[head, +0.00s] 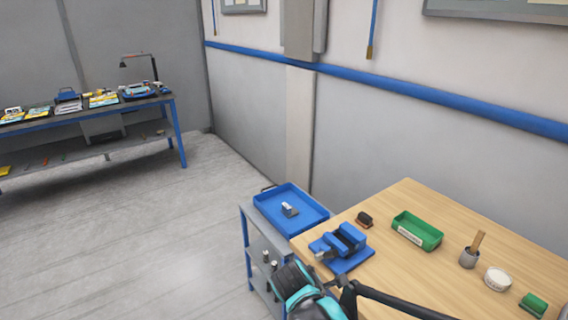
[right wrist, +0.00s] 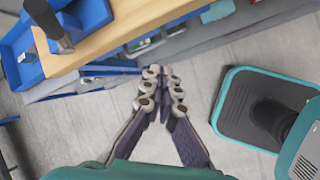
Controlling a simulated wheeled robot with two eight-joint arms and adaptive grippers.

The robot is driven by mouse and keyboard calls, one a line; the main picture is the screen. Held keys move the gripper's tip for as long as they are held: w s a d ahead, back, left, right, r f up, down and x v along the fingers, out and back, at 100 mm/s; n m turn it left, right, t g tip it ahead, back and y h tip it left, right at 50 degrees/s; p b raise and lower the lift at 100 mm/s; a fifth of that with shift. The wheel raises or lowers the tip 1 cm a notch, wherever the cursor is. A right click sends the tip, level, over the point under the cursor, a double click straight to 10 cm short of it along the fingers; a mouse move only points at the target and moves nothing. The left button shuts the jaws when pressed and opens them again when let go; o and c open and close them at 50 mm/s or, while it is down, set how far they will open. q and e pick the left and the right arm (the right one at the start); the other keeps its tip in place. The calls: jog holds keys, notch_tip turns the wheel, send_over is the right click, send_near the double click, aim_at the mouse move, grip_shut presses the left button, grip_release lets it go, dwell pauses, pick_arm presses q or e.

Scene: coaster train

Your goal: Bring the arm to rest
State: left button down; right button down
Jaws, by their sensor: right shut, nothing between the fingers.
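My right gripper (right wrist: 163,78) shows in the right wrist view with its fingertips brought together and nothing between them. It hangs over the grey floor, apart from the wooden table edge (right wrist: 125,35) at the top of that view. In the head view a teal and black part of my arm (head: 300,285) shows at the bottom, in front of the wooden table (head: 400,265); its fingertips cannot be made out there. My left gripper is in neither view.
On the table are a blue vise (head: 341,246), a green bin (head: 417,231), a grey cup (head: 469,258), a white round container (head: 497,279) and a green block (head: 533,304). A blue tray (head: 268,205) tops a cart beside it. A workbench (head: 90,112) stands far left; floor between is clear.

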jog(key=s+d+r+m+t+y, duration=0.1)
jog(key=s+d+m, duration=0.3)
jog(key=m, duration=0.5)
jog(key=s+d+r+m+t+y, duration=0.1)
jog(key=s+d+r+m+y, duration=0.2)
jog(key=s+m, duration=0.4)
jog(key=shift+s+d+m+t, duration=0.3)
jog(key=shift+s+d+m, duration=0.1)
jog(key=shift+m, duration=0.5)
